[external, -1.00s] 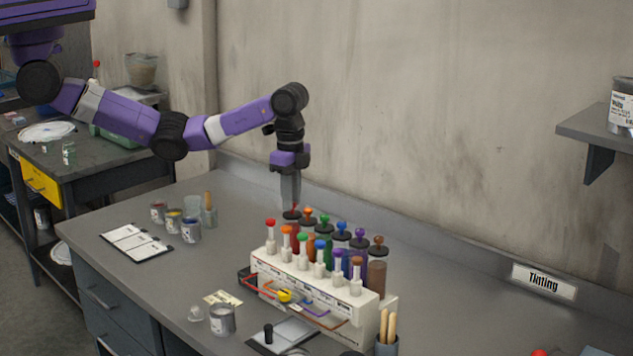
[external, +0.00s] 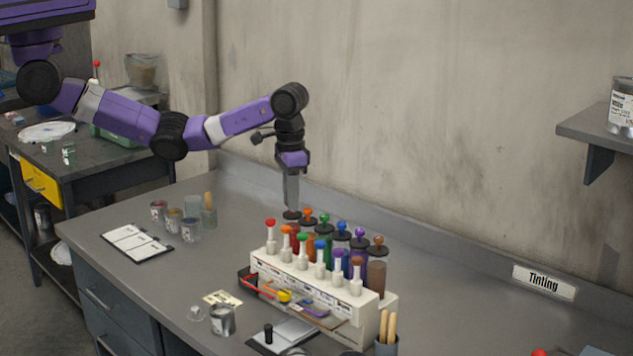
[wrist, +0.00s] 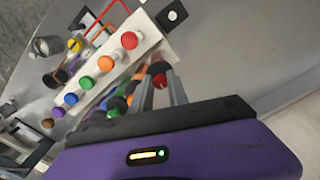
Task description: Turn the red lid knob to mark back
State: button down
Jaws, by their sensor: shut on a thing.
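The red-coloured canister (external: 293,232) stands at the left end of the back row, behind the white dispenser rack, with a dark round lid (external: 291,215). My gripper (external: 291,205) points straight down onto this lid, its fingers shut on the red lid knob. The fingers hide the knob in the external view. In the wrist view the knob (wrist: 160,80) shows between the two fingers (wrist: 160,92), partly dark and partly red. No marks around the lid can be made out.
The white rack (external: 310,285) with several coloured plungers stands just in front. Other canisters with coloured knobs, orange (external: 308,212) nearest, stand close to the right. The bench behind is clear.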

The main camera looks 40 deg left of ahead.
jog(key=shift+r+n, duration=0.1)
jog(key=shift+n, duration=0.8)
jog(key=c, duration=1.3)
grip_release()
jog(key=shift+r, duration=0.1)
jog(key=shift+r, duration=3.75)
